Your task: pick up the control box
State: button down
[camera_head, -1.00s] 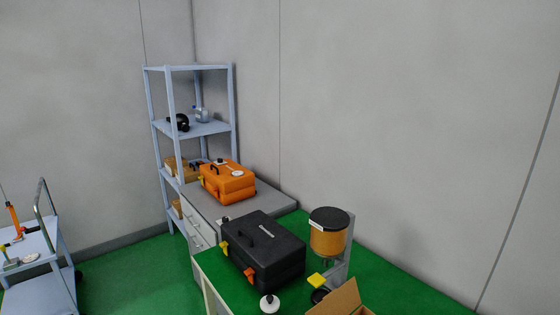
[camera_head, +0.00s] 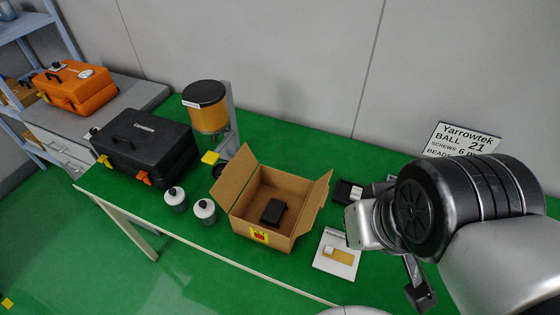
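A small black box (camera_head: 273,211) lies inside an open cardboard box (camera_head: 240,186) on the green table (camera_head: 290,139). Another small dark object with a pale part (camera_head: 346,192) sits on the table right of the cardboard box, close to my arm. I cannot tell which of these is the control box. My arm fills the right side of the view. The end of my gripper (camera_head: 420,296) shows as a dark tip below the arm, right of the cardboard box and apart from it. The rest of the gripper is hidden, so its opening does not show.
A black case (camera_head: 148,147), an orange case (camera_head: 76,86) and a dispenser with orange contents (camera_head: 208,108) stand farther left. A printed card (camera_head: 337,254) lies in front. A sign (camera_head: 463,139) stands behind my arm.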

aim_at(272, 216)
jog(key=j+z, duration=0.95)
jog(key=j, duration=0.2)
jog(key=k+j+z, duration=0.1)
jog(key=j+z, duration=0.35)
jog(key=k+j+z, duration=0.25)
jog(key=j+z, duration=0.2)
jog(key=j, duration=0.15)
jog(key=k+j, duration=0.15)
jog(key=j, duration=0.2)
jog(key=k+j, duration=0.35)
jog(key=j, duration=0.3)
jog(key=k+j, duration=0.15)
jog(key=j, duration=0.2)
jog(key=z, duration=0.05)
